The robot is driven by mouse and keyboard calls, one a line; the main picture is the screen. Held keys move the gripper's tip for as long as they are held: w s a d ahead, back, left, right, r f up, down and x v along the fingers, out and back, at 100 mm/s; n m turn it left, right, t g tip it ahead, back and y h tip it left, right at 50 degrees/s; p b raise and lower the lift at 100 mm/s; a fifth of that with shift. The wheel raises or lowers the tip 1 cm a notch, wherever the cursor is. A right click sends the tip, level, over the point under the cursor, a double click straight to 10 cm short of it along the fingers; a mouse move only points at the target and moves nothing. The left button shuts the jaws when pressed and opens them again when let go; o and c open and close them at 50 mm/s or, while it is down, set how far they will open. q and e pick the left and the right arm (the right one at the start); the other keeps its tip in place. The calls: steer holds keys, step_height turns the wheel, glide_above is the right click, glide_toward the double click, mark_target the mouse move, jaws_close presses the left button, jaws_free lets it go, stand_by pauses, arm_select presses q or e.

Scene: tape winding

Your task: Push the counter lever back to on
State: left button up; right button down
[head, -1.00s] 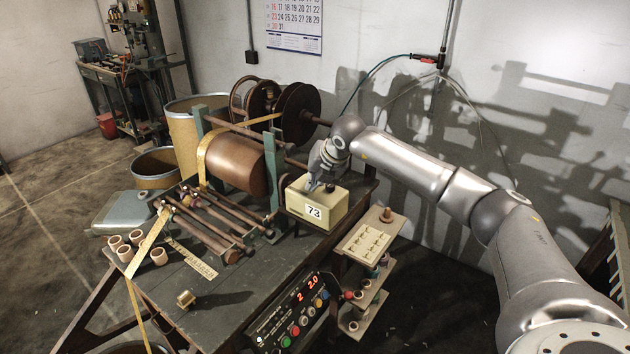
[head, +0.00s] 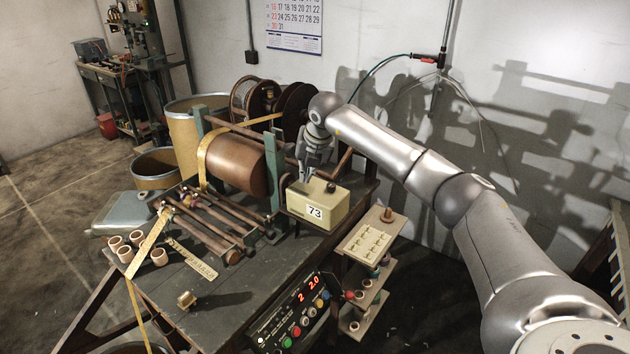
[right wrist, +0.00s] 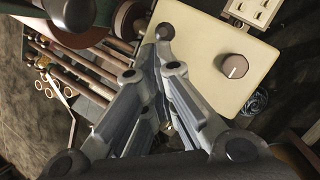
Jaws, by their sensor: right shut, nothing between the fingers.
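The counter is a cream box (head: 318,205) with a white label reading 73, on the right end of the bench. A dark faceted knob (head: 331,187) sits on its top; it also shows in the right wrist view (right wrist: 235,66). My right gripper (head: 306,179) is shut and empty, pointing down at the counter's left rear top edge. In the right wrist view, a small grey ball (right wrist: 165,31) shows just beyond the shut fingertips; it may be the lever's end. I cannot tell whether they touch. The rest of the lever is hidden. My left gripper is out of view.
A brown drum (head: 238,165) in a green frame stands left of the counter, with tape over it. Rods (head: 205,222) lie in front. A control box (head: 297,313) with red digits hangs at the bench front. A small shelf (head: 368,243) stands at right.

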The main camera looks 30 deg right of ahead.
steer(key=shift+w+a+f, duration=0.1)
steer(key=shift+w+a, duration=0.15)
steer(key=shift+w, duration=0.2)
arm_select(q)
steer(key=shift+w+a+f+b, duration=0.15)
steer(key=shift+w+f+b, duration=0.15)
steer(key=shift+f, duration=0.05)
arm_select(e)
steer(key=shift+w, duration=0.15)
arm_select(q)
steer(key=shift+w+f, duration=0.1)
arm_select(e)
steer(key=shift+w+a, duration=0.1)
steer(key=shift+w, duration=0.2)
steer(key=shift+s+r, duration=0.1)
steer(key=shift+r, duration=0.1)
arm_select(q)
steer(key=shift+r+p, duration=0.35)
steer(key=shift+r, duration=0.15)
arm_select(e)
steer(key=shift+r, duration=0.75)
